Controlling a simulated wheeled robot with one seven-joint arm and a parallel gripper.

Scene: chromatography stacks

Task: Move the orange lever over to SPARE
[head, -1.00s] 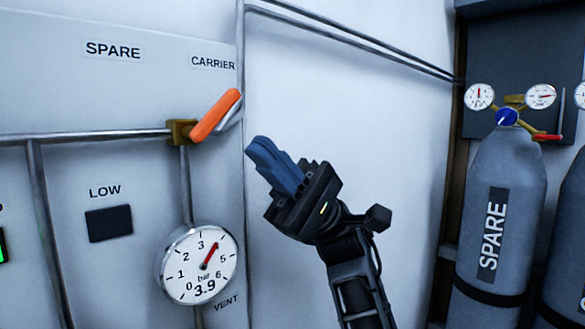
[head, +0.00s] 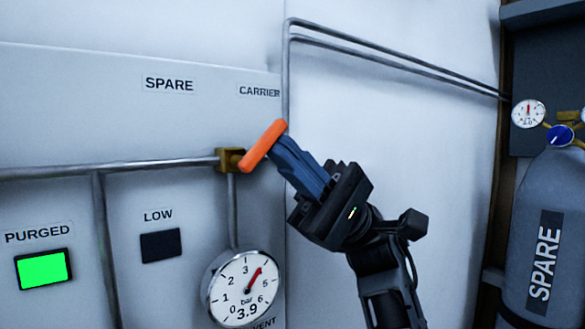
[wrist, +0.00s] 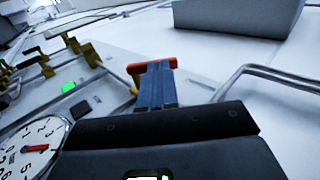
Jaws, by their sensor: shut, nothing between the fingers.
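The orange lever (head: 263,146) sits on a brass valve (head: 231,159) on the wall pipe and slants up and right toward the CARRIER label (head: 259,92). The SPARE label (head: 169,84) is up and left of the valve. My gripper (head: 283,146) is shut with nothing between its blue fingers. Its fingertips are at the right side of the lever and look to be touching or very close; I cannot tell which. In the wrist view the lever (wrist: 152,64) lies across just beyond the fingertips (wrist: 157,70).
A round gauge (head: 243,288) reading 3.9 bar hangs below the valve. A lit green PURGED panel (head: 43,269) and a dark LOW panel (head: 161,246) are at left. Thin pipes (head: 390,65) run along the wall above my gripper. A grey SPARE cylinder (head: 545,220) stands at right.

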